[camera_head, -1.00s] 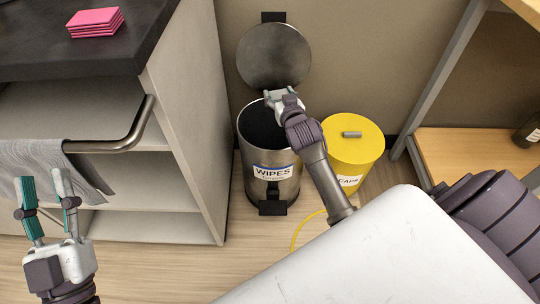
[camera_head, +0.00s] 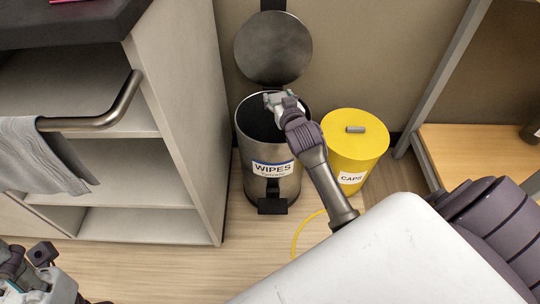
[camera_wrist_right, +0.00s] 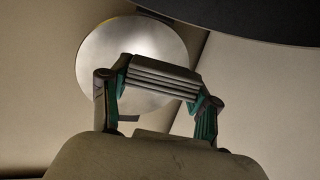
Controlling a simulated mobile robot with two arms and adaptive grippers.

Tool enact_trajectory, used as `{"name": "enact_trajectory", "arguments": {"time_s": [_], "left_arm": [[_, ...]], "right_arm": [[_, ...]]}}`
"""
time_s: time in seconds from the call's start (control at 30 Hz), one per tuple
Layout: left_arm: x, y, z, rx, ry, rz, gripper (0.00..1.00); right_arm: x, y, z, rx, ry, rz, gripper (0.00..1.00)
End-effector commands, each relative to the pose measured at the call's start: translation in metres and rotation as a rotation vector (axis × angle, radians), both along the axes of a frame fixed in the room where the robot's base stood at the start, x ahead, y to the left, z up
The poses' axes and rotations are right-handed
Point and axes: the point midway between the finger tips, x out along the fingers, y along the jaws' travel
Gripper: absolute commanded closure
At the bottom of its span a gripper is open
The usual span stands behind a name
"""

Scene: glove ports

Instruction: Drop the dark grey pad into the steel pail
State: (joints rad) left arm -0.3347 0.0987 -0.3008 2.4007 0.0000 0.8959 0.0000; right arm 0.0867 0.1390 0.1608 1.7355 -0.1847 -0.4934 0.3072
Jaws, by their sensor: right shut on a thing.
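The steel pail (camera_head: 245,165) stands on the floor with a WIPES label on its front. Its round lid (camera_head: 272,47) is raised behind its open top and also shows in the right wrist view (camera_wrist_right: 105,70). My right gripper (camera_head: 279,102) is over the pail's mouth. In the right wrist view its fingers (camera_wrist_right: 160,92) are shut on the dark grey pad (camera_wrist_right: 158,78), a layered block. In the head view the pad cannot be made out.
A yellow CAPS bin (camera_head: 355,150) with a closed lid stands right of the pail. A shelf unit (camera_head: 180,110) with a rail (camera_head: 110,112) and a hanging grey cloth (camera_head: 45,155) is at left. A wooden shelf (camera_head: 475,150) is at right.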

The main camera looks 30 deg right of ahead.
Motion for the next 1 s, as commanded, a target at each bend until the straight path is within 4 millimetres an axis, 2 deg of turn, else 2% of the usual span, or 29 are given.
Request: {"name": "enact_trajectory", "arguments": {"time_s": [0.03,0.1,0.43,0.47,0.63,1.0], "left_arm": [[0.0003,0.0000,-0.0073,0.000,-0.003,0.001,0.60],[0.0007,-0.0001,-0.0087,0.001,-0.004,0.001,0.60],[0.0014,-0.0002,-0.0081,0.001,-0.004,0.002,0.60],[0.0014,-0.0002,-0.0081,0.001,-0.004,0.002,0.60],[0.0014,-0.0002,-0.0082,0.002,-0.003,0.002,0.60],[0.0016,-0.0002,-0.0083,0.002,-0.003,0.002,0.60]], "right_arm": [[0.0000,0.0000,-0.0075,0.000,-0.001,0.000,0.52],[0.0000,0.0000,-0.0091,0.000,-0.001,0.000,0.52],[0.0000,0.0000,-0.0087,0.000,0.000,0.000,0.52],[0.0000,0.0000,-0.0088,0.000,0.000,0.000,0.37],[-0.0001,-0.0001,-0.0089,0.000,0.000,0.000,0.09],[-0.0030,0.0010,-0.0089,0.000,0.000,0.000,0.09]]}}
